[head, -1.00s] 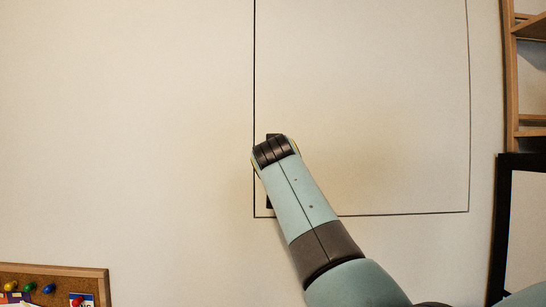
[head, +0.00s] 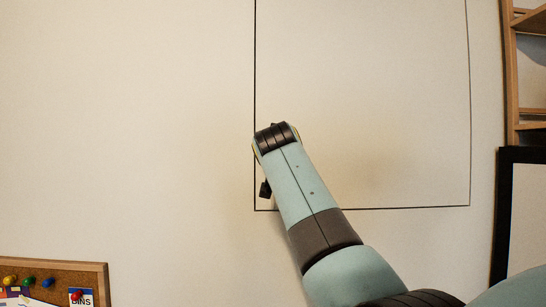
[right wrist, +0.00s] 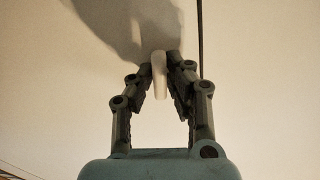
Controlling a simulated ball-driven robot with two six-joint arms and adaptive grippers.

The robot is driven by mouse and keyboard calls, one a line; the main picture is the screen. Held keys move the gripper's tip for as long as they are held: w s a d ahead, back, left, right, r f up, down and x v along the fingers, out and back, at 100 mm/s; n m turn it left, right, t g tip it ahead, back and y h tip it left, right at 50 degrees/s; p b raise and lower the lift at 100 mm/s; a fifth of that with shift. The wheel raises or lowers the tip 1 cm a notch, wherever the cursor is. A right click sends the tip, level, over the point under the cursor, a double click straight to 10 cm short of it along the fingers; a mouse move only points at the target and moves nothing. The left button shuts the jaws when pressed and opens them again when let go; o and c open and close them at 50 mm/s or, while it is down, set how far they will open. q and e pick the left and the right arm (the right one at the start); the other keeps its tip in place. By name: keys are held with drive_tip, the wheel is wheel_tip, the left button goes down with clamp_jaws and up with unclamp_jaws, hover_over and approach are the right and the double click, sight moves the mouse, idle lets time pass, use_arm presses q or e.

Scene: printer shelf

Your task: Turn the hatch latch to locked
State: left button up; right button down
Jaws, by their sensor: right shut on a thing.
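The hatch (head: 380,110) is a large pale panel outlined by a thin dark seam in the wall. My right arm reaches up to its lower left corner and covers the latch in the head view, so the latch's angle cannot be read there. In the right wrist view, my right gripper (right wrist: 159,66) is shut on a narrow white latch handle (right wrist: 159,82), which shows between the fingertips. A small dark piece (head: 265,189) shows left of my arm; I cannot tell what it belongs to. My left gripper is out of view.
A cork board (head: 60,270) with coloured pins hangs at lower left. A wooden shelf (head: 512,70) and a black frame (head: 504,230) stand at the right edge. The wall (head: 130,130) left of the hatch is bare.

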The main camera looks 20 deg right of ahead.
drive_tip(key=m+b, duration=0.1)
drive_tip(key=b, duration=0.1)
drive_tip(key=m+b, duration=0.2)
drive_tip(key=shift+f+m, duration=0.3)
drive_tip(key=m+b, duration=0.3)
drive_tip(key=shift+d+m, duration=0.1)
drive_tip(key=shift+m, duration=0.2)
drive_tip(key=m+b, duration=0.2)
drive_tip(key=m, duration=0.2)
drive_tip(key=shift+m+b, duration=0.3)
drive_tip(key=shift+b, duration=0.05)
drive_tip(key=m+b, duration=0.1)
drive_tip(key=m, duration=0.3)
drive_tip(key=shift+d+b, duration=0.1)
drive_tip(key=shift+b, duration=0.25)
drive_tip(key=shift+m, duration=0.3)
drive_tip(key=c, duration=1.3)
unclamp_jaws()
drive_tip(key=shift+c, duration=0.2)
drive_tip(key=shift+s, duration=0.15)
